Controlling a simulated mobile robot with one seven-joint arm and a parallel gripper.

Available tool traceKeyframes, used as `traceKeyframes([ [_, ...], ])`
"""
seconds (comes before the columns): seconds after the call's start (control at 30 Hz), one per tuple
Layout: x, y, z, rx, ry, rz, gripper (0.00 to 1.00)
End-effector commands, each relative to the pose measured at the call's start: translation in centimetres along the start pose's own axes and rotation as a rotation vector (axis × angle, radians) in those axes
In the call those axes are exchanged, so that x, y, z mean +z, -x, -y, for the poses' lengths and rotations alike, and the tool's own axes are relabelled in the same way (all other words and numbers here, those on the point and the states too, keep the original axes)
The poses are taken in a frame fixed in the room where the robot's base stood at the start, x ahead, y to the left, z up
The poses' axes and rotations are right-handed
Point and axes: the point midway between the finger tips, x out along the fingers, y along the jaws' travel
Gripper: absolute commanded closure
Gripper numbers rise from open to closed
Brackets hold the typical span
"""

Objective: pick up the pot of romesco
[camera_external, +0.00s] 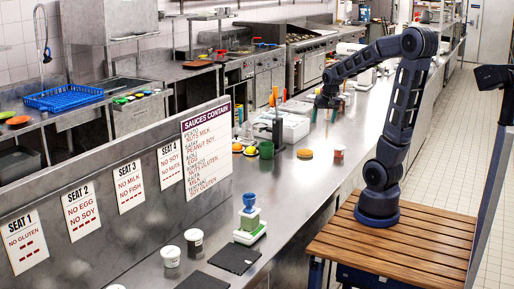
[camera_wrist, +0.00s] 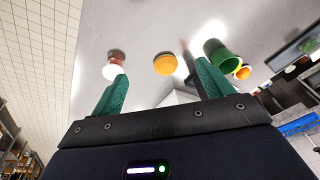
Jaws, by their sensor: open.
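My gripper (camera_external: 324,114) is above the counter, apart from the pots. Its green fingers (camera_wrist: 160,88) are spread with nothing between them.
An orange disc (camera_external: 305,153) lies left of the red-topped pot. A green cup (camera_external: 266,150) stands farther left, with yellow-orange items beside it. A sign board (camera_external: 207,152) rises along the counter.

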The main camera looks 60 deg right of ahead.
Motion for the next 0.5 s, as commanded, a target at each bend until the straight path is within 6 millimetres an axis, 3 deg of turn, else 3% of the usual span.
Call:
traceKeyframes([
  [0.3,-6.5,-6.2,-7.9,0.093,-0.312,0.041,0.21],
  [0.5,-9.0,-9.7,-13.2,0.148,-0.479,0.056,0.21],
])
